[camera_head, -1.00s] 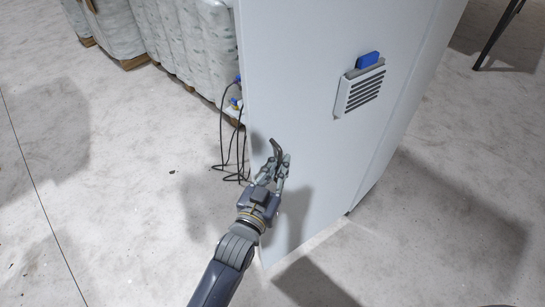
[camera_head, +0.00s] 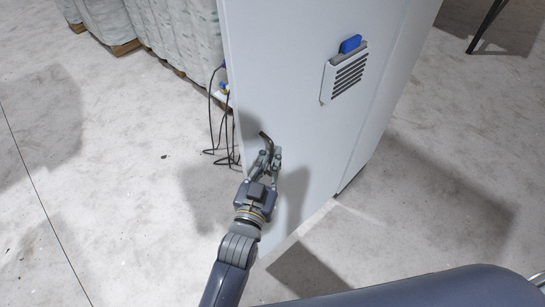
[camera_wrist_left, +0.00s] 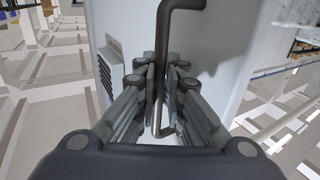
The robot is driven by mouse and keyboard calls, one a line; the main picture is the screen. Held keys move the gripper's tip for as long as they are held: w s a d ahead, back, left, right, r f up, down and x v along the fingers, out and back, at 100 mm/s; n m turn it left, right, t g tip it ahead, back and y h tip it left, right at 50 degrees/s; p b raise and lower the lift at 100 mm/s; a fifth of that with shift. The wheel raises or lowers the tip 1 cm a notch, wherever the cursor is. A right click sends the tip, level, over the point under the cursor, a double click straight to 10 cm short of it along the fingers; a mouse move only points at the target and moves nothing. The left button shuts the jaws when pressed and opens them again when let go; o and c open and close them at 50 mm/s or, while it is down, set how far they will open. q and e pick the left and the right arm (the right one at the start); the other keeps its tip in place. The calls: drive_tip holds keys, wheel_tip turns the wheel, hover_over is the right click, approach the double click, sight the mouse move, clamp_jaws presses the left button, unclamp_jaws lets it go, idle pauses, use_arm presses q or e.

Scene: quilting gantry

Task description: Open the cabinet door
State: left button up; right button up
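The cabinet door (camera_head: 290,80) is a tall pale grey-white panel in the middle of the head view. It also shows in the left wrist view (camera_wrist_left: 222,60). Its dark, bent bar handle (camera_head: 265,137) sits low near the door's left edge. In the left wrist view the handle (camera_wrist_left: 163,50) runs down between the fingers. My left gripper (camera_head: 269,158) is at the handle with its fingers closed on both sides of it; the fingers (camera_wrist_left: 163,95) hide part of the bar. I see no clear gap at the door's edge. My right gripper is out of view.
Fabric-covered rolls (camera_head: 170,35) stand behind at left, with black cables (camera_head: 221,125) hanging beside the cabinet. The floor (camera_head: 110,200) at left is clear.

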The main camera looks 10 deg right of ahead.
use_arm(q)
drive_tip(key=o, duration=0.3)
drive_tip(key=shift+a+f, duration=0.1)
drive_tip(key=shift+a, duration=0.05)
drive_tip(key=shift+s, duration=0.15)
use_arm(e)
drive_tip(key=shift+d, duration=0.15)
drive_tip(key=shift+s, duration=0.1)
use_arm(q)
drive_tip(key=v, duration=1.2)
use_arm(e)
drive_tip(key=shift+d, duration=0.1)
